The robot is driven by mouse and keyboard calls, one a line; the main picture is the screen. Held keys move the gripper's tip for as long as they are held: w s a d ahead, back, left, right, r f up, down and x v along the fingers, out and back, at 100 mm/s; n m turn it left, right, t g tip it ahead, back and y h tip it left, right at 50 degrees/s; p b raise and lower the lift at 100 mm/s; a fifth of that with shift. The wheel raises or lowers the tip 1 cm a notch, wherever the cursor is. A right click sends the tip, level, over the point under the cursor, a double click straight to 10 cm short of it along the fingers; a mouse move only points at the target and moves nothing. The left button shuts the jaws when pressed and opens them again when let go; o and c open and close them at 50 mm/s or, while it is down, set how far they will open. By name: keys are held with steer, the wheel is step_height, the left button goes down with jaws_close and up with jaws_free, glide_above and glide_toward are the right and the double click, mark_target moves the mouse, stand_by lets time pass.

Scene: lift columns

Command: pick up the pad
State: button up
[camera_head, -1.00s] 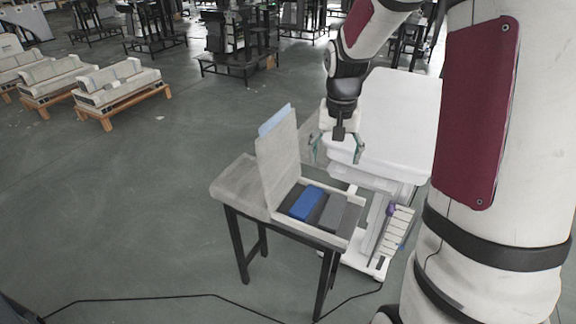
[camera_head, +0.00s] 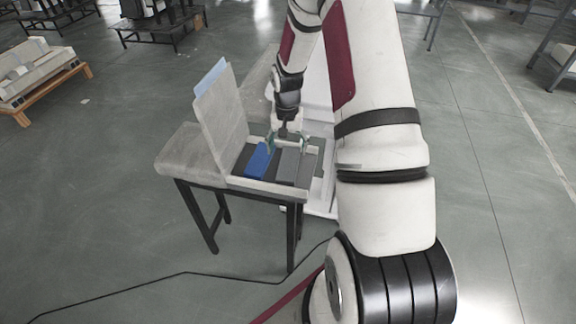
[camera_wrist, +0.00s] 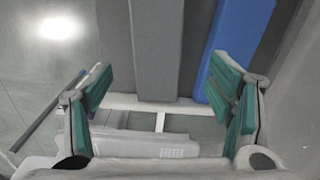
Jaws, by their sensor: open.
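A blue block (camera_head: 259,161) and a grey block (camera_head: 289,166) lie side by side in a shallow open box on a small table. I cannot tell which one is the pad. My gripper (camera_head: 288,146) is open and empty, pointing down over the far end of the box. In the wrist view, the grey block (camera_wrist: 156,45) lies between the lines of the two green-padded fingers (camera_wrist: 166,104). The blue block (camera_wrist: 238,42) runs beside it on the right, close to the right finger. No contact shows.
The box's lid (camera_head: 221,112) stands upright on the left, with a light blue sheet (camera_head: 210,77) behind it. The box's pale rim (camera_head: 265,187) surrounds the blocks. The table (camera_head: 185,155) has dark legs. A cable (camera_head: 185,274) lies on the floor.

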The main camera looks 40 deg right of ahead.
mark_target(288, 162)
steer(key=shift+d+f, duration=0.2)
steer(key=shift+f, duration=2.8)
steer(key=c, duration=1.3)
